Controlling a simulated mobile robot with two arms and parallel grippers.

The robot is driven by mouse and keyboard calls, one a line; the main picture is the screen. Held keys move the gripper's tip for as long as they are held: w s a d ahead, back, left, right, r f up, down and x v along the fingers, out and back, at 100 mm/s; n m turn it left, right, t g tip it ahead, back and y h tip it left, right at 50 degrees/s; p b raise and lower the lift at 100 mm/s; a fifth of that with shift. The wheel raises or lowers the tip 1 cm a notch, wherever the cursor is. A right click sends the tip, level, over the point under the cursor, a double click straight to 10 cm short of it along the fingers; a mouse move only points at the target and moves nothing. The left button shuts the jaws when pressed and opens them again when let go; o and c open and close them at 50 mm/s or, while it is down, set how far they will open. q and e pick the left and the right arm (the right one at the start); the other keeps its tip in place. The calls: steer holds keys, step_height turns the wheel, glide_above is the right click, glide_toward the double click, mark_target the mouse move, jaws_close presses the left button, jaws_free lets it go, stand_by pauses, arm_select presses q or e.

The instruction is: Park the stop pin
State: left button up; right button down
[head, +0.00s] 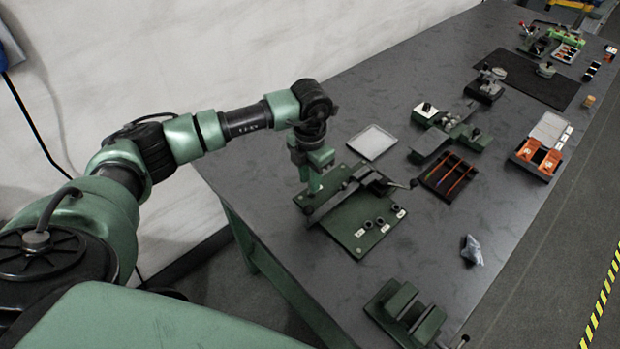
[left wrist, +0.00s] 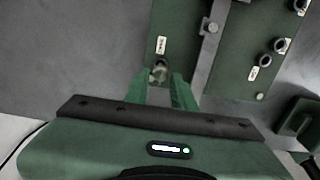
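The green fixture board (head: 352,243) lies on the bench, with a grey bar (head: 335,200) across it and a lever with a dark knob (head: 413,183). Three dark ring sockets (head: 380,221) with white labels sit on its right part; they also show in the left wrist view (left wrist: 265,60). My left gripper (head: 315,187) points down over the board's left end. In the left wrist view, its green fingers (left wrist: 158,84) stand apart on either side of a small metallic pin (left wrist: 159,71), beside a white label. Gaps seem to show beside the pin. My right gripper is not in view.
A white tray (head: 372,142) lies behind the board, and a dark sectioned tray (head: 432,186) to its right. A green slotted block (head: 405,312) stands at the front, and a crumpled grey item (head: 471,250) at right. Bare bench lies between them.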

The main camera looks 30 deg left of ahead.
arm_select(q)
steer(key=shift+r, duration=0.55)
steer(key=o, duration=0.5)
steer(key=shift+o, duration=0.2)
steer(key=shift+r+p, duration=1.3)
steer(key=shift+r, duration=0.7)
